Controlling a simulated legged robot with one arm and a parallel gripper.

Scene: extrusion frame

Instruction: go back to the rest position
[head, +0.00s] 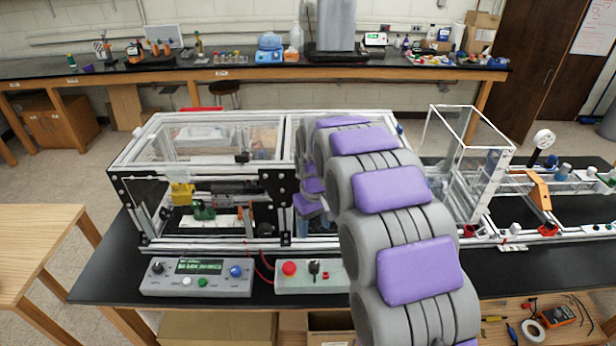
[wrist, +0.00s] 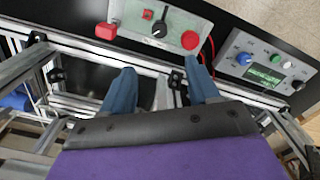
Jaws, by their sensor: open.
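My gripper (wrist: 163,84) shows in the wrist view with two blue fingers spread apart and nothing between them. Its fingers reach over the silver rails of the extrusion frame (wrist: 75,40). In the head view my gripper (head: 307,228) is partly hidden by my grey and purple arm. There it is at the front right part of the extrusion frame (head: 190,245), above the small control box (head: 325,275). I cannot tell whether the fingers touch the frame.
A control box with a lit display (head: 196,277) stands at the bench's front edge, left of the small box with a red button (head: 289,268). A clear enclosure (head: 470,150) stands right of my arm. A wooden table (head: 35,240) is at the left. Open floor lies behind the bench.

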